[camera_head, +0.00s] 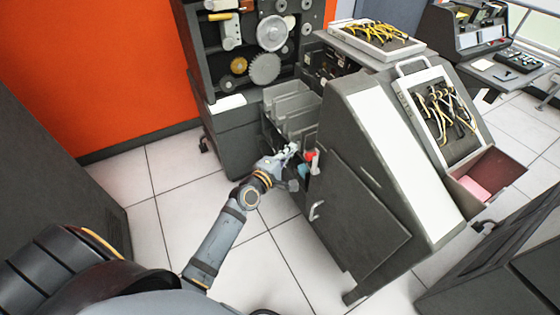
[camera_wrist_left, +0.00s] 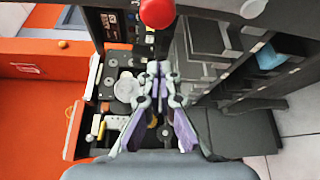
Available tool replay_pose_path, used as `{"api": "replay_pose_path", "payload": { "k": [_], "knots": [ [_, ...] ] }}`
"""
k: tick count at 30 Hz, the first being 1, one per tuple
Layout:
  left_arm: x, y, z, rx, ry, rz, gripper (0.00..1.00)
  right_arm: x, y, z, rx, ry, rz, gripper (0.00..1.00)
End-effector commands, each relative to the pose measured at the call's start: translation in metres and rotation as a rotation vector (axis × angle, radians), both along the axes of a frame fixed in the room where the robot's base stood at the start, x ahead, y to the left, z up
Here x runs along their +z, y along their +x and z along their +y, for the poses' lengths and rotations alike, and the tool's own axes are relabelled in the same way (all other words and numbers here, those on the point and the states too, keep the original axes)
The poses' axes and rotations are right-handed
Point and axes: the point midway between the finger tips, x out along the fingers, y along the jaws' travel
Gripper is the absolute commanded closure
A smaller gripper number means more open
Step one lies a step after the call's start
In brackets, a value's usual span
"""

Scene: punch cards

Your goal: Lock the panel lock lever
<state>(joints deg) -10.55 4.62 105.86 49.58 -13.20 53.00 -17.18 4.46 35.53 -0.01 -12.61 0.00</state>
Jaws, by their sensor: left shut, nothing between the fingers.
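A red knob (camera_head: 311,155), which looks like the end of the panel lock lever, sits at the left edge of the dark grey machine cabinet, beside its card trays. It shows as a red ball (camera_wrist_left: 157,13) at the top of the left wrist view. A pale upright piece (camera_head: 315,166) stands by it; how they join is too small to tell. My left gripper (camera_head: 291,150) is just left of the knob, apparently apart from it. In the left wrist view its fingers (camera_wrist_left: 158,68) are shut and empty, below the red ball. My right gripper is out of view.
Grey card trays (camera_head: 290,105) lie behind the gripper. A cabinet door (camera_head: 355,215) with a metal handle (camera_head: 316,210) faces the front. A blue piece (camera_head: 303,171) sits below the knob. A geared machine (camera_head: 262,50) stands behind. The tiled floor (camera_head: 165,215) at left is clear.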

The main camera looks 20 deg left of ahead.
Motion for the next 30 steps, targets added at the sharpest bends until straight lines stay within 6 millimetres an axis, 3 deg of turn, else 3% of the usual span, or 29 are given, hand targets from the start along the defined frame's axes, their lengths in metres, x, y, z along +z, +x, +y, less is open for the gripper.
{"api": "replay_pose_path", "payload": {
  "k": [3, 9, 21, 30],
  "knots": [
    [0.004, -0.013, -0.018, 0.002, -0.006, 0.002, 1.0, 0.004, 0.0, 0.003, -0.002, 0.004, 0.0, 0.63],
    [0.005, -0.021, -0.032, 0.002, -0.003, 0.002, 1.0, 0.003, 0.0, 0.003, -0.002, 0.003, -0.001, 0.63],
    [0.005, -0.022, -0.033, 0.002, 0.002, 0.0, 1.0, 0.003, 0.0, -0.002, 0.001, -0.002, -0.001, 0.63],
    [0.005, -0.02, -0.031, 0.0, 0.046, -0.035, 1.0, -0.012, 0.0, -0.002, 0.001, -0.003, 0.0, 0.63]
  ]
}}
